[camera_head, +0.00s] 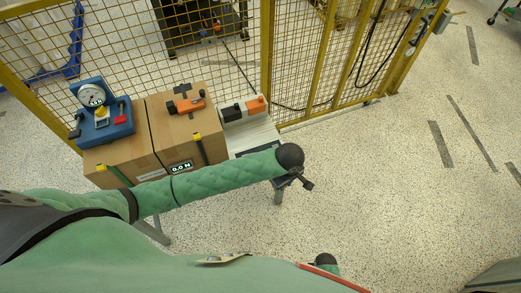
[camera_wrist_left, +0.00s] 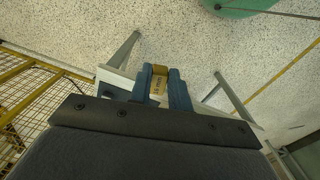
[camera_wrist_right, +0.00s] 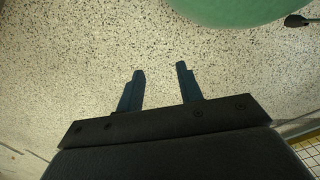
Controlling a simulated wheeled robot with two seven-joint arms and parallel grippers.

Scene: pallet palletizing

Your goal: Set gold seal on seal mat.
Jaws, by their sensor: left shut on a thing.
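My left gripper (camera_wrist_left: 160,74) is shut on the gold seal (camera_wrist_left: 158,88), a small yellow-gold block with dark lettering, held between its two blue fingers. In the head view the left gripper (camera_head: 304,181) is at the right end of the table, and the seal is too small to make out there. My right gripper (camera_wrist_right: 160,72) is open and empty over bare floor. I cannot make out the seal mat for certain; my left arm covers part of the table's front right.
Brown cartons (camera_head: 180,130) stand on the table. A blue gauge stand (camera_head: 103,113) and an orange tool (camera_head: 188,104) sit on top. A white table part (camera_head: 262,135) with an orange and black item lies right of them. A yellow mesh fence (camera_head: 200,45) stands behind. Floor at right is clear.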

